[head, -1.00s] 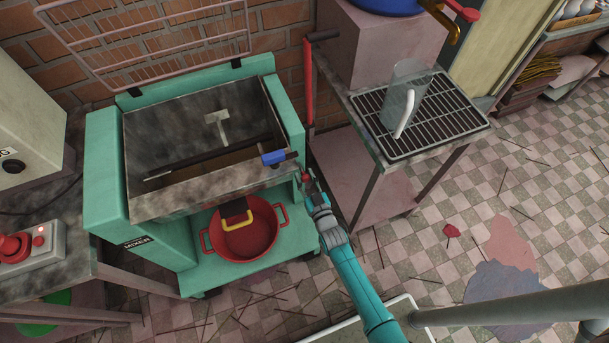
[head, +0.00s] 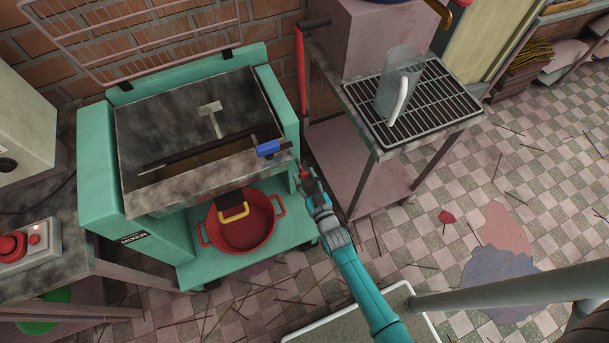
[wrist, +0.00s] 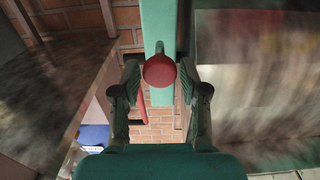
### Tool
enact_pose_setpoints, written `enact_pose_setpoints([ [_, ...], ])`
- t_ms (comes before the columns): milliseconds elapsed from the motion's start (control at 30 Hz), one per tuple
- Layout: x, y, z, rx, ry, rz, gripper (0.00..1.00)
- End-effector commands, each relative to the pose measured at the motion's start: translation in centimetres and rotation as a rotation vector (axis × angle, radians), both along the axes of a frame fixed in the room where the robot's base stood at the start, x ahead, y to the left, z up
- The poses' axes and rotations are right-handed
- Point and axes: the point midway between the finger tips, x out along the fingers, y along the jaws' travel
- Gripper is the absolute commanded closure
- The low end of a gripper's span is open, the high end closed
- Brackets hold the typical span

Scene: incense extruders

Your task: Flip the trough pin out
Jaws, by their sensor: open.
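The trough pin appears to be the small red knob (head: 304,174) at the right front corner of the green mixer (head: 97,165). In the wrist view the round red knob (wrist: 160,71) sits between my two fingertips, with a gap visible on each side. My gripper (head: 309,182) is open around or just short of the knob; the depth is hard to judge. The grey metal trough (head: 160,120) lies in the mixer top, with a blue handle (head: 268,148) at its right front edge.
A red pot (head: 246,235) stands under the trough. A grey table with a rack (head: 440,100) and a clear jug (head: 396,97) stands close to the right. A red-handled lever (head: 301,75) rises between mixer and table. Thin sticks litter the open floor.

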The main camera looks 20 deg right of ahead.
Motion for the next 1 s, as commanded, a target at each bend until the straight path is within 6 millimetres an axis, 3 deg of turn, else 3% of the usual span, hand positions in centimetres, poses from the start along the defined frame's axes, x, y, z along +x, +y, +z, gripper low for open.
enact_pose_setpoints([
  [533,-9.6,0.0,-0.1,0.000,0.002,0.000,0.56],
  [700,-11.0,0.0,-0.1,0.000,0.001,0.000,0.56],
  [1000,-11.4,0.0,0.0,0.000,0.000,0.000,0.56],
])
